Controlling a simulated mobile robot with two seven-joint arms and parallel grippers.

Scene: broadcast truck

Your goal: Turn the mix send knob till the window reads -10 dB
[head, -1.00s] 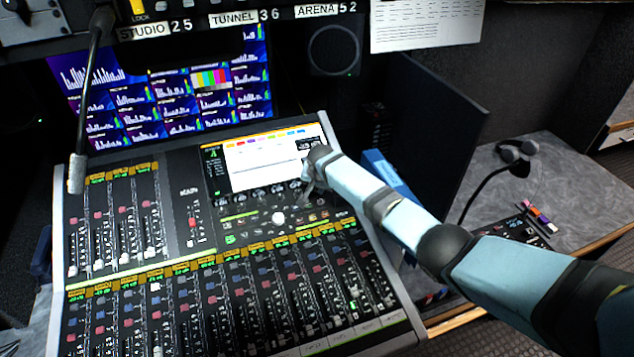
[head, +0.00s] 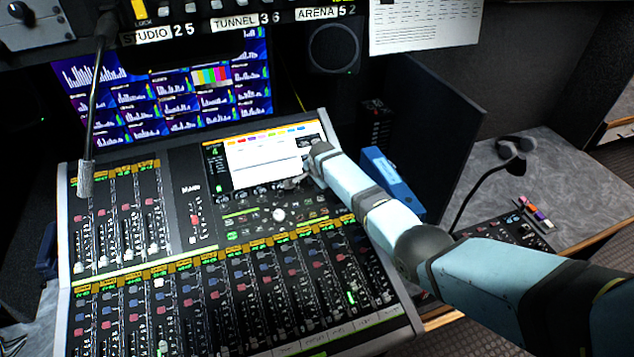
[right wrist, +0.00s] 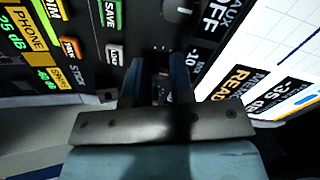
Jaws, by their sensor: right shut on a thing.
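The mixing console (head: 200,185) fills the left and middle of the head view, with a row of small knobs below its bright screen (head: 262,160). My right gripper (head: 291,183) is at the right end of that row. In the right wrist view my right gripper (right wrist: 159,68) has its two blue fingers down at the panel, shut on the mix send knob (right wrist: 160,76), a dark shape mostly hidden between them. A "-10" mark is printed beside the right finger. The readout window (right wrist: 265,98) seems to read -35 dB. My left gripper is out of view.
Another knob (right wrist: 180,10), beside an AUX OFF label, sits close to the fingers. A gooseneck microphone (head: 87,180) hangs over the console's left side. A blue binder (head: 392,178) and a dark panel (head: 430,130) stand to the right, near my arm.

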